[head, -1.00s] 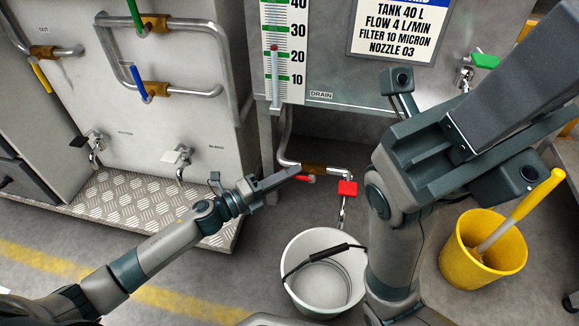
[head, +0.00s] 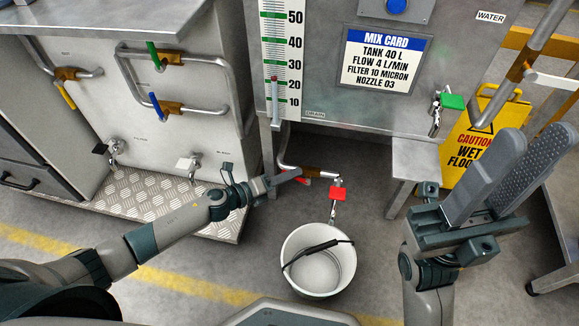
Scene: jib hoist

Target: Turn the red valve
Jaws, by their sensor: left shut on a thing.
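The drain pipe under the grey tank has a brass valve body (head: 318,172) with a short red lever (head: 304,181) at its left end. My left gripper (head: 292,175) reaches in from the left, shut on the red lever; its fingers hide part of it. A red square handle (head: 338,193) sits on the tap at the pipe's end, to the right of my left gripper and apart from it. My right gripper (head: 538,142) is raised at the right, its two pads apart and empty, far from the valve.
A white bucket (head: 318,262) stands below the tap. A yellow wet-floor sign (head: 481,140) stands behind my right gripper. Green (head: 153,55) and blue (head: 157,106) levers are on the left cabinet, and a green-handled tap (head: 452,101) is on the tank. The floor around the bucket is clear.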

